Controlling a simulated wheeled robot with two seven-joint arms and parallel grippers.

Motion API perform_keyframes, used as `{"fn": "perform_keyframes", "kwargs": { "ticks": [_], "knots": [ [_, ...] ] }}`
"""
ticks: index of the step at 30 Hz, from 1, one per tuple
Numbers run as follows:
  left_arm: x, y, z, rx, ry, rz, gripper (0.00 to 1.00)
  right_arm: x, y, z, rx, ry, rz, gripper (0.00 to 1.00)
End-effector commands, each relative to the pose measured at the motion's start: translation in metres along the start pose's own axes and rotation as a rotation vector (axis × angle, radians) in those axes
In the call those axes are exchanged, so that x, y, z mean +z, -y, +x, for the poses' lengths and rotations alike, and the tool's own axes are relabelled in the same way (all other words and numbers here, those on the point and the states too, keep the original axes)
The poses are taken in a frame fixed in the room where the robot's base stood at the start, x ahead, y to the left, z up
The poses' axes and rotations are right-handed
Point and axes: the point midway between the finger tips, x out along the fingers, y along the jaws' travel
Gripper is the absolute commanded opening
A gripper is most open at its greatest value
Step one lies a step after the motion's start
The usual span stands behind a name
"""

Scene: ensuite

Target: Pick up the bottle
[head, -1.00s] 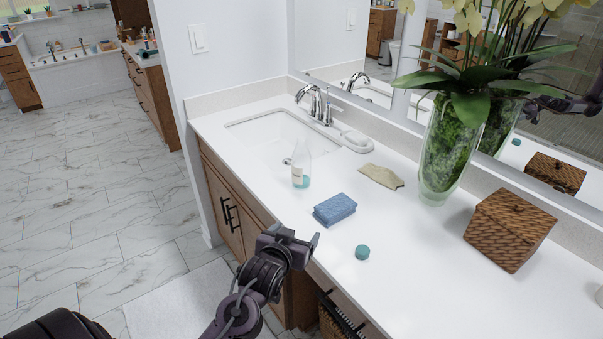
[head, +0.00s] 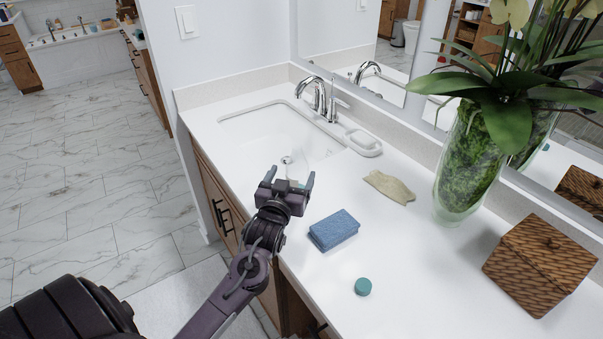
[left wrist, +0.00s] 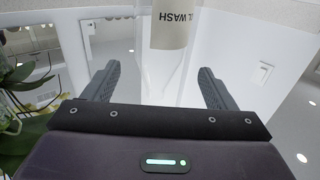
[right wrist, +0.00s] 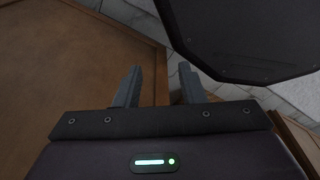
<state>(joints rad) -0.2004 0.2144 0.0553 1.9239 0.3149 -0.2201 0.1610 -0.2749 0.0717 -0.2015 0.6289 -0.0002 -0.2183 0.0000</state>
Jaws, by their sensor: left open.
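In the head view the bottle (head: 298,183) is mostly hidden behind my left gripper (head: 290,178), at the near edge of the sink. The left gripper is open, level with the bottle, and its fingers do not visibly touch it; the left wrist view also shows its spread fingers (left wrist: 158,80). My right gripper (right wrist: 160,72) is partly open and empty, low by brown wood panels.
A plant vase (head: 465,165) and woven box (head: 540,263) stand at right. The faucet (head: 318,95) rises behind the sink (head: 265,130).

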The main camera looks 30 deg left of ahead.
Motion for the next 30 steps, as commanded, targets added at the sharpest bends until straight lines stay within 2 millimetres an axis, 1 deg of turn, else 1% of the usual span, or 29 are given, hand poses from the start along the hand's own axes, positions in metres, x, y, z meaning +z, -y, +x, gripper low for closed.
{"fn": "perform_keyframes", "kwargs": {
  "ticks": [6,10,14,18,22,26,27,30],
  "knots": [
    [-0.003,0.0,0.024,0.0,-0.002,0.001,0.79,0.031,0.0,-0.009,0.0,0.044,-0.002,0.36],
    [-0.004,-0.001,0.04,0.0,-0.001,0.001,0.79,0.041,-0.003,-0.017,0.003,0.061,-0.003,0.36],
    [-0.002,-0.002,0.058,0.0,-0.001,0.0,0.79,0.038,-0.005,-0.023,0.005,0.058,-0.004,0.36],
    [0.0,-0.002,0.072,0.001,0.0,0.001,0.79,0.026,-0.006,-0.025,0.007,0.041,-0.003,0.36],
    [0.001,-0.002,0.074,0.001,0.0,0.001,0.79,0.017,-0.008,-0.024,0.009,0.026,-0.003,0.36],
    [0.001,-0.002,0.074,0.001,0.0,0.001,0.79,0.016,-0.007,-0.024,0.008,0.025,-0.002,0.36],
    [0.001,-0.002,0.074,0.001,0.0,0.001,0.76,0.017,-0.006,-0.024,0.007,0.026,-0.002,0.36],
    [0.001,-0.002,0.074,0.001,0.0,0.001,0.63,0.019,-0.004,-0.024,0.004,0.03,-0.001,0.36]
  ]
}}
